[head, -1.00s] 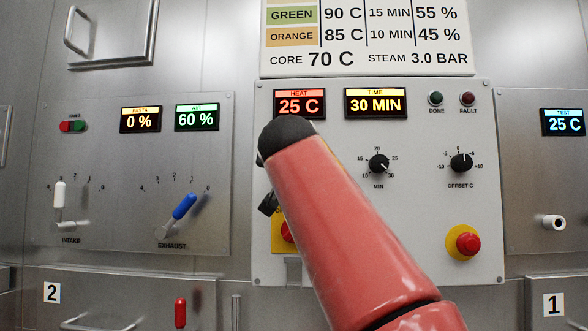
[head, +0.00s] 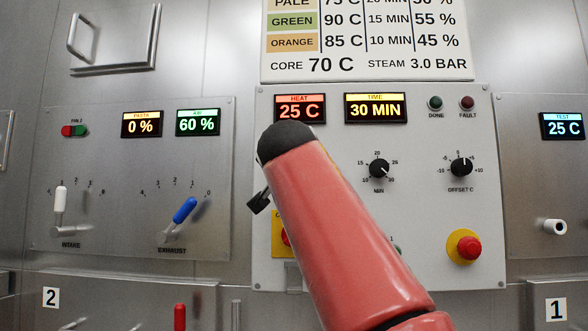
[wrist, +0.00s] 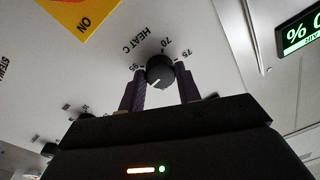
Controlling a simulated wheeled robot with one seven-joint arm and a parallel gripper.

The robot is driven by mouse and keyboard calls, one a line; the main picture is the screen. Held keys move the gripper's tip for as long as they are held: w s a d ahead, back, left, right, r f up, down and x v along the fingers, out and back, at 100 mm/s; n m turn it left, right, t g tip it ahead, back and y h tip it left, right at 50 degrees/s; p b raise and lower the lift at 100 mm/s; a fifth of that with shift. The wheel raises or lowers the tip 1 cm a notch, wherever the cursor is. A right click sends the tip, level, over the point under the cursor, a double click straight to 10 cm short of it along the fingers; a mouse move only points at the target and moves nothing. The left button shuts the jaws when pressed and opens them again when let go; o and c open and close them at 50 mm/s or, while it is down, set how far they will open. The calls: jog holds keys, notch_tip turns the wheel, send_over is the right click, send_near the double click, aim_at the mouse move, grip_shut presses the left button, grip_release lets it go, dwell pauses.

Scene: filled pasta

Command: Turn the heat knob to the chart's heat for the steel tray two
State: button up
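The black heat knob (wrist: 160,70) shows in the wrist view under the label HEAT C, with 70, 75 and 95 readable around it; my arm hides it in the head view. My gripper (wrist: 162,77) has its two purple fingers apart, one on each side of the knob. I cannot tell whether they press on it. The heat display (head: 299,108) reads 25 C. The chart (head: 366,45) shows green 90 C, orange 85 C and a cut-off pale row at the top. A sign 2 (head: 51,298) is at lower left. The steel tray is not recognisable.
A yellow ON plate (wrist: 85,15) is near the heat knob. The time knob (head: 379,168), offset knob (head: 461,167) and red stop button (head: 469,247) are on the same panel. Intake (head: 60,205) and exhaust (head: 184,210) levers are on the left panel.

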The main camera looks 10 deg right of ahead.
jog(key=o, duration=0.5)
jog(key=shift+c, duration=0.2)
jog(key=b+v, duration=0.2)
jog(key=v, duration=0.5)
jog(key=shift+s, duration=0.4)
jog(key=shift+a+f, duration=0.1)
jog(key=shift+a, duration=0.05)
jog(key=s+d+f+n+g+y+p, duration=0.1)
jog(key=s+f+n+g+p, duration=0.15)
jog(key=f, duration=0.95)
jog(key=s+d+f+n+g+y+p, duration=0.1)
jog(key=s+f+n+g+y, duration=0.2)
jog(key=f, duration=0.9)
jog(key=s+f+g, duration=0.2)
jog(key=s+f, duration=0.3)
jog(key=f, duration=0.3)
jog(key=s+f+n+g+p, duration=0.1)
jog(key=s+f+g, duration=0.1)
jog(key=s+f, duration=0.3)
jog(key=s+f+n+g+y+p, duration=0.1)
jog(key=s+f, duration=0.4)
jog(key=f, duration=0.8)
jog(key=shift+s+d+g, duration=0.15)
jog(key=shift+s+g, duration=0.25)
jog(key=shift+g, duration=0.35)
